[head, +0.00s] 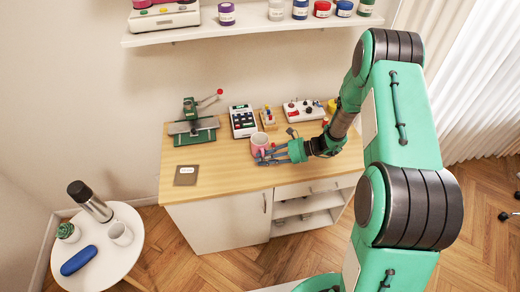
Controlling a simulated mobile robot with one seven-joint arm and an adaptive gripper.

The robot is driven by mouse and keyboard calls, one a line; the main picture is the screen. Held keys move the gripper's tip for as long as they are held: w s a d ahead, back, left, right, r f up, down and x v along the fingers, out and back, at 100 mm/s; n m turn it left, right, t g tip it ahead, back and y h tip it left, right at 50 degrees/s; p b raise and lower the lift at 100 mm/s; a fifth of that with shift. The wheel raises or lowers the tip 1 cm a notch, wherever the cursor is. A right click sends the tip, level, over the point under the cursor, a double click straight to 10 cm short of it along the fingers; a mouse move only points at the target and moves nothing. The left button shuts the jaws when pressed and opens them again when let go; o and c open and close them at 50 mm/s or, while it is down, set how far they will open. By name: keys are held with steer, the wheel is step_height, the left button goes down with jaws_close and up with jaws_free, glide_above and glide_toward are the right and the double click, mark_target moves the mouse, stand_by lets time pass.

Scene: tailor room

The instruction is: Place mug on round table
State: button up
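A round white table (114,266) stands at the lower left, apart from the worktop cabinet. A white mug (120,234) is on its right side.
A shelf (240,29) hangs above.

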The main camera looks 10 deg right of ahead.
steer(key=shift+c, duration=0.2)
stand_by(0.3)
jaws_close()
steer(key=shift+r, duration=0.1)
steer(key=shift+r+p, duration=0.3)
steer(key=shift+r, duration=0.55)
steer(key=shift+s+r+p, duration=0.25)
steer(key=shift+r+p, duration=0.1)
steer(key=shift+r, duration=0.65)
steer(key=s+d+r+p, duration=0.1)
steer(key=s+p, duration=0.1)
steer(key=s, duration=1.3)
steer(key=shift+s+d, duration=0.2)
steer(key=shift+s, duration=0.05)
steer(key=shift+w, duration=0.1)
